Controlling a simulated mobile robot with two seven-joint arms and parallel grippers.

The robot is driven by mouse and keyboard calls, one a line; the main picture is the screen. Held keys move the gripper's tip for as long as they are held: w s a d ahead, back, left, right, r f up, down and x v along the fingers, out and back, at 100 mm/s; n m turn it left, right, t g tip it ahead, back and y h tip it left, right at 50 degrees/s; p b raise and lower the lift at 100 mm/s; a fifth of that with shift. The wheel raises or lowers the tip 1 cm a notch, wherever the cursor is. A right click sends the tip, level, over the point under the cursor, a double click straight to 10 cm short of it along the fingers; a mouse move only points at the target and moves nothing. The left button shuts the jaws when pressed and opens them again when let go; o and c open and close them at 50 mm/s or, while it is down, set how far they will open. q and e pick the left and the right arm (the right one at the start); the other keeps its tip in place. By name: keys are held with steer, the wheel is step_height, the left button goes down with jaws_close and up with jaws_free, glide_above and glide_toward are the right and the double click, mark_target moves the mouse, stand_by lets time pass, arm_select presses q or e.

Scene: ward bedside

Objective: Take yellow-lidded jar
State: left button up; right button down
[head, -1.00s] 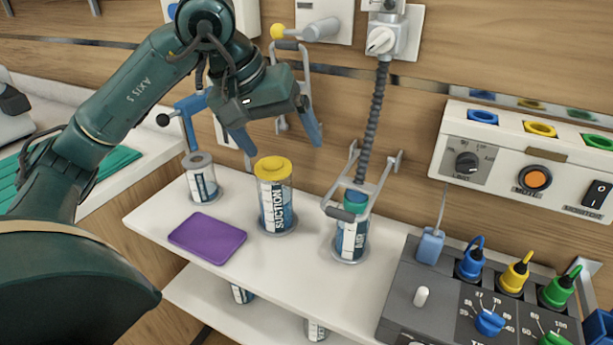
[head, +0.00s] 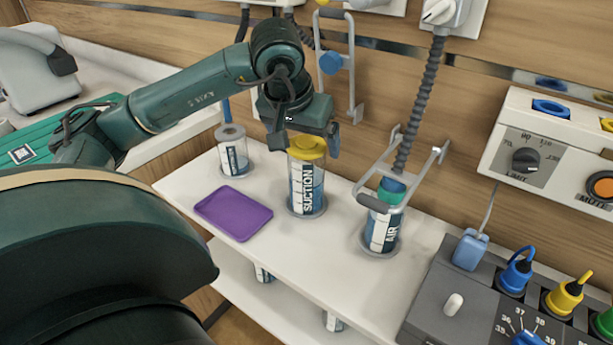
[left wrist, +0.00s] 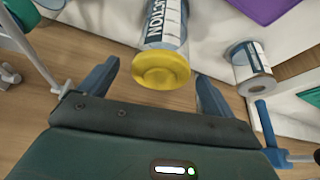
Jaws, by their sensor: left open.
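The yellow-lidded jar (head: 306,178), labelled SUCTION, stands upright in a round base on the white shelf. Its yellow lid also shows in the left wrist view (left wrist: 161,70). My left gripper (head: 306,145) is open at the jar's top, with one finger on either side of the lid in the head view. In the left wrist view the gripper's fingers (left wrist: 157,88) are spread wide, and the lid lies between and just beyond them, with gaps on both sides. I cannot tell any contact. My right gripper is in neither view.
A purple tray (head: 234,213) lies left of the jar. A grey-lidded jar (head: 232,152) stands behind it. A green-topped AIR jar (head: 384,226) stands to the right under a metal bracket (head: 398,168) and hose. The shelf (head: 300,255) is bare in front.

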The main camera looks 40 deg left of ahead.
arm_select(q)
steer(key=x, duration=0.3)
steer(key=shift+f, duration=0.2)
steer(key=shift+r, duration=0.1)
steer(key=c, duration=1.7)
